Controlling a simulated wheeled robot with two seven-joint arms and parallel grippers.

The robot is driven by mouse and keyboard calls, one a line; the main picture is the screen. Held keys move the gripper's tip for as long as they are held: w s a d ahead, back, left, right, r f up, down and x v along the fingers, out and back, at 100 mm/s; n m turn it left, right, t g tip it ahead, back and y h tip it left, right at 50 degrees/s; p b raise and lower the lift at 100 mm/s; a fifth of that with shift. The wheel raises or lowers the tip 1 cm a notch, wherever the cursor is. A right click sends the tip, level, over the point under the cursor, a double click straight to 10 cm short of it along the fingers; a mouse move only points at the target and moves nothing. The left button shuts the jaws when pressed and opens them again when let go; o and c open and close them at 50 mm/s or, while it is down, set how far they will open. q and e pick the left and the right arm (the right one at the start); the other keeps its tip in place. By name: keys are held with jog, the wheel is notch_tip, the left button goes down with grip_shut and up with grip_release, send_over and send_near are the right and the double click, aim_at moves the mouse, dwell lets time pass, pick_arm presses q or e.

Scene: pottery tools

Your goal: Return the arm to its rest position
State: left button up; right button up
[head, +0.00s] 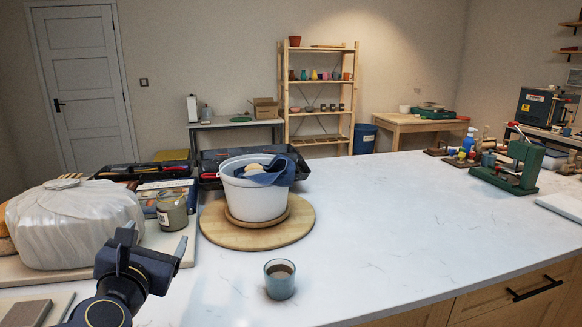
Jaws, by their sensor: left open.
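My left gripper (157,244) is at the lower left, above the near left part of the white table. It is open, with nothing visible between its fingers. It lies in front of a wrapped clay block (75,222) and a glass jar (172,212). A cup (280,279) with brownish contents stands to its right, apart from it. My right gripper is not in view.
A white bucket (255,195) with a blue cloth (268,172) stands on a round wooden board (236,235). Dark tool trays (208,161) lie behind it. A green press (521,166) stands at the far right. The table (400,215) is clear right of the bucket.

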pick_arm(q)
jog(key=s+d+f+m+g+h, duration=0.25)
jog(key=s+f+m+g, duration=0.35)
jog(key=s+f+m, duration=0.65)
jog(key=s+d+f+m+g+h, duration=0.1)
jog(key=s+f+m+g+h, duration=0.4)
jog(key=s+m, duration=1.15)
jog(key=w+f+m+g+y+b, duration=0.1)
jog(key=w+f+b, duration=0.1)
jog(key=f+b, duration=0.35)
jog(key=w+f+m+y+b, duration=0.1)
jog(key=w+f+b, duration=0.2)
jog(key=f+b, duration=0.3)
notch_tip(320, 180, up, 20)
jog(key=p, duration=2.1)
jog(key=shift+s+d+f+p, duration=0.2)
jog(key=shift+s+f+p, duration=0.05)
jog(key=shift+p, duration=0.15)
